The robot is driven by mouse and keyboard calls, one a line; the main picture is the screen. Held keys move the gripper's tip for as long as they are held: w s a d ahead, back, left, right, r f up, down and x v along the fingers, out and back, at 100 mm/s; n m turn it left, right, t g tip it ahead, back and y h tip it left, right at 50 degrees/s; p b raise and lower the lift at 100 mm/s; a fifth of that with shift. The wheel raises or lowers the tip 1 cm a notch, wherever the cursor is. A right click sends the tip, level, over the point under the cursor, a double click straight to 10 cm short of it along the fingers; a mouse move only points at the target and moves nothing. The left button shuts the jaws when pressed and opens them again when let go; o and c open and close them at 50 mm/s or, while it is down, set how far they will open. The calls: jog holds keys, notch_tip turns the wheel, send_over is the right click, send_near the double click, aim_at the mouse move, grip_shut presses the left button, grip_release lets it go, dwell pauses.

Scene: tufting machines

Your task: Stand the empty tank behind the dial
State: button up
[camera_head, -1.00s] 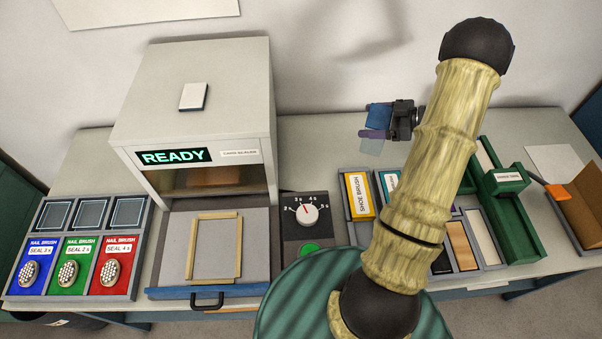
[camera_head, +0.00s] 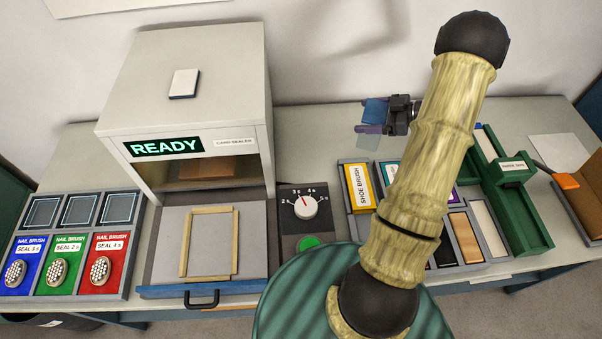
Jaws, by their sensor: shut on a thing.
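The dial (camera_head: 306,207), a white knob with a red pointer, sits on a dark panel right of the sealer, above a green button (camera_head: 309,243). My gripper (camera_head: 372,116) is at the back of the bench, behind and to the right of the dial. Its purplish fingers are shut on a small blue thing (camera_head: 375,109), likely the tank. A pale, see-through patch (camera_head: 368,142) shows just below the fingers; I cannot tell whether it is part of the tank. Whether the tank touches the bench, and whether it is empty, cannot be told.
The card sealer (camera_head: 185,90), showing READY, stands to the left with a framed tray (camera_head: 254,230) in front. A brush organiser (camera_head: 355,212) and a green tape holder (camera_head: 535,225) are at right. Bare bench (camera_head: 310,140) lies behind the dial. My arm hides part of the organiser.

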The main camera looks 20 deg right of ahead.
notch_tip(320, 180, down, 6)
jog(key=b, duration=0.5)
jog(key=shift+s+f, duration=0.1)
jog(key=shift+f, duration=0.05)
jog(key=shift+a, duration=0.15)
jog(key=w+a+f+p, duration=0.1)
jog(key=w+a+p, duration=0.1)
jog(key=a, duration=0.7)
jog(key=w+a+f+p, duration=0.1)
jog(key=a+f+p, duration=0.1)
jog(key=a, duration=0.8)
jog(key=shift+w+f+p, duration=0.15)
jog(key=shift+w+p, duration=0.25)
jog(key=shift+p, duration=0.25)
jog(key=shift+d+f, duration=0.1)
